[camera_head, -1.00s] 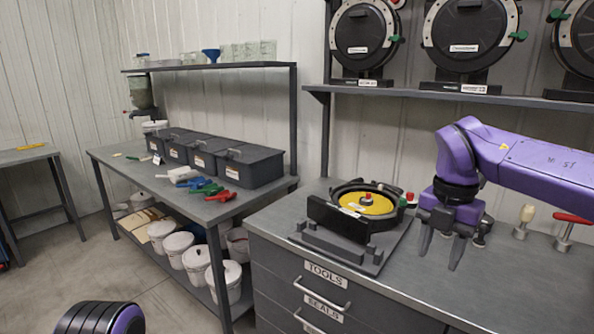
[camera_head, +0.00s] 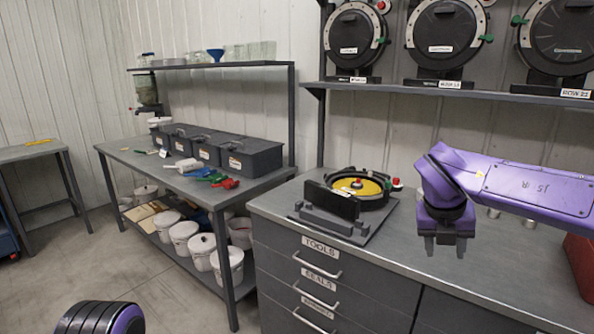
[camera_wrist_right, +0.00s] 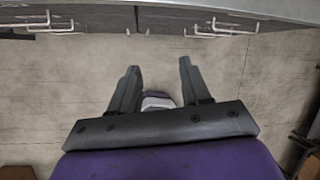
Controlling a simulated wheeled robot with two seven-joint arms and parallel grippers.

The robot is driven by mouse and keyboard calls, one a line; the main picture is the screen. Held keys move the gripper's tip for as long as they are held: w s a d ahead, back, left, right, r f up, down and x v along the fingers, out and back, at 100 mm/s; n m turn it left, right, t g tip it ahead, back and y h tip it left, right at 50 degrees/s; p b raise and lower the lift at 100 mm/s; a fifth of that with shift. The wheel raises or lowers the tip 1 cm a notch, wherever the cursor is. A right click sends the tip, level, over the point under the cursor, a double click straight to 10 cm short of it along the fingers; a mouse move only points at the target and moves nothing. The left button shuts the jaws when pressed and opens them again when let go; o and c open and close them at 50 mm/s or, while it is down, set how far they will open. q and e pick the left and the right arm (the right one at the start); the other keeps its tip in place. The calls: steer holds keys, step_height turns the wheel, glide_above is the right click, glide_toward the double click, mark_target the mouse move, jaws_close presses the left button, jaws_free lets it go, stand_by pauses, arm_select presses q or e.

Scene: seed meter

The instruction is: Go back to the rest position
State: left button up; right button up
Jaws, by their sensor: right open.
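My right gripper (camera_head: 445,244) hangs fingers down at the right of the head view, in front of the grey workbench top (camera_head: 480,262). It is empty, and its two fingers are apart in the right wrist view (camera_wrist_right: 158,80), with bare floor beyond them. The seed meter (camera_head: 362,188), a black round housing with a yellow disc, sits on its dark stand on the bench, left of the gripper and apart from it. Of my left arm only a purple and black rounded part (camera_head: 100,318) shows at the bottom left; its gripper is out of view.
Several black seed meters (camera_head: 447,38) stand on the shelf (camera_head: 440,92) above the bench. A drawer cabinet (camera_head: 330,275) is under it. A red box (camera_head: 582,262) sits at the far right. The left table (camera_head: 185,183) carries grey bins (camera_head: 250,158) and coloured tools. Floor in front is clear.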

step_height(320, 180, down, 24)
steer(key=s+n+t+h, duration=0.2)
steer(key=n+t+h, duration=0.3)
steer(key=n, duration=1.5)
steer(key=s+a+f+n+g+y, duration=0.15)
steer(key=s+f+n+y, duration=0.45)
steer(key=s+f+n, duration=0.85)
steer(key=s+d+f+g, duration=0.1)
steer(key=s+f, duration=0.2)
steer(key=s, duration=0.6)
steer(key=s+d+f+g, duration=0.1)
steer(key=s+f+g, duration=0.1)
steer(key=s, duration=0.7)
steer(key=shift+f+h, duration=0.3)
steer(key=shift+f, duration=0.4)
steer(key=shift+s+d+m, duration=0.1)
steer(key=shift+m, duration=0.15)
